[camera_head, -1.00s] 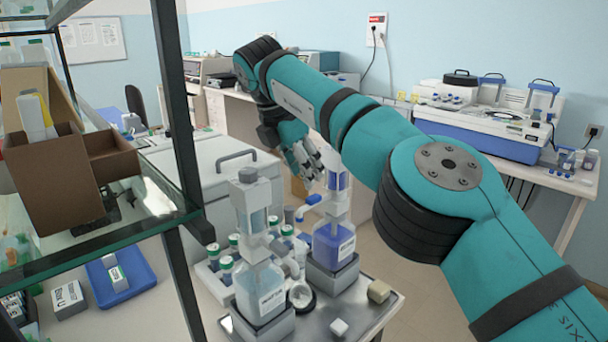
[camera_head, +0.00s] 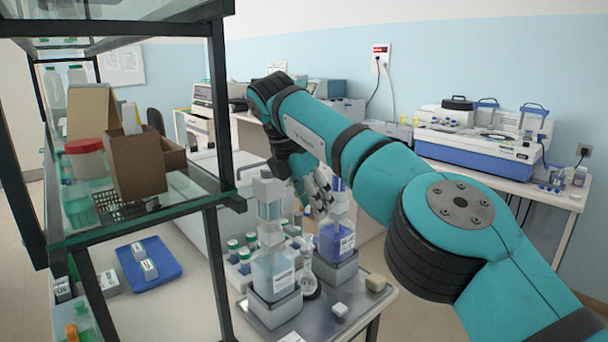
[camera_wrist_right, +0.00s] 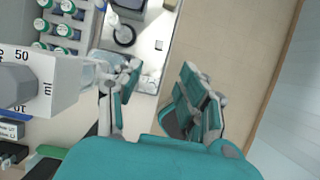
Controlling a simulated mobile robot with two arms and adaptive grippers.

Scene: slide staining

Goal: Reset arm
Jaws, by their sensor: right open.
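My right arm reaches in from the right in the head view, and its gripper (camera_head: 318,188) hangs behind the dispenser bottles over the small metal table. In the right wrist view the two fingers of my right gripper (camera_wrist_right: 162,100) stand apart with nothing between them. A large grey-white dispenser top (camera_wrist_right: 50,85) marked 50 ml is close beside the left finger; I cannot tell whether they touch. The bottle with pale liquid (camera_head: 272,272) and the bottle with purple liquid (camera_head: 337,238) stand upright on grey bases. My left gripper is not in view.
A glass shelf rack (camera_head: 150,222) with a cardboard box (camera_head: 138,165) and a red-lidded jar (camera_head: 86,160) stands at left. Several green-capped bottles (camera_head: 238,262) are beside the dispensers. A blue tray (camera_head: 165,275) lies lower left. Open floor shows right of the metal table.

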